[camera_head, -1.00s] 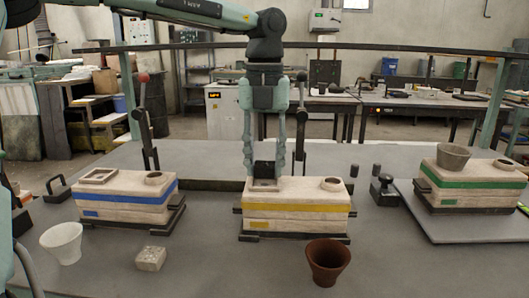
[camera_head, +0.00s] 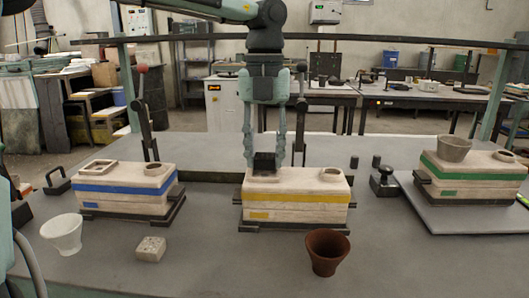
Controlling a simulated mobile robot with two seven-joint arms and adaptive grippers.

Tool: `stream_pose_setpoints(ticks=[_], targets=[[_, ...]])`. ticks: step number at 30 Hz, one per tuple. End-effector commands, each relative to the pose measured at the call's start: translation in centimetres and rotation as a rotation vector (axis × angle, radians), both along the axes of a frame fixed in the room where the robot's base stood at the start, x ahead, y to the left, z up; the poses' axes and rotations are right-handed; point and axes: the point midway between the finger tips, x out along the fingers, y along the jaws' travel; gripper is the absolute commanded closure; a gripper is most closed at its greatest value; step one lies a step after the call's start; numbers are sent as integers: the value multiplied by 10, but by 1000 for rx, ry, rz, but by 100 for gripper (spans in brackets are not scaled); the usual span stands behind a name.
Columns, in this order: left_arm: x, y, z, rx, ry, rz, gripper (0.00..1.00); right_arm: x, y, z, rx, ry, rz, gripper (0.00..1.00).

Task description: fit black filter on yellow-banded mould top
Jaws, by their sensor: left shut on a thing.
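The mould with the yellow band (camera_head: 296,205) stands in the middle of the table. Its top has a square raised rim at the left and a round opening (camera_head: 331,174) at the right. My left gripper (camera_head: 264,160) points straight down over the square rim, its fingers either side of the small black filter (camera_head: 264,161), and is shut on it. The filter is at or just above the square rim; I cannot tell whether they touch. My right gripper is not in view.
A blue-banded mould (camera_head: 128,190) stands left and a green-banded mould (camera_head: 475,182) right, with a grey cup (camera_head: 454,149) on it. A white cup (camera_head: 63,235), a pale block (camera_head: 150,249) and a brown cup (camera_head: 327,252) stand in front. A lever (camera_head: 146,115) rises behind.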

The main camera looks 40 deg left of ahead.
Motion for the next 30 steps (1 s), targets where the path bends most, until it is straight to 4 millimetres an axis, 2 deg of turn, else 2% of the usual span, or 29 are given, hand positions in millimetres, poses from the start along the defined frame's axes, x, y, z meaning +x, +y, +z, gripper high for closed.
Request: stream_pose_setpoints(ticks=[3, 30], targets=[[0, 0, 0, 0, 0, 0, 82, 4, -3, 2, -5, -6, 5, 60], [0, 0, -13, 0, 0, 1, 82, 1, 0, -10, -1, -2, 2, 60]])
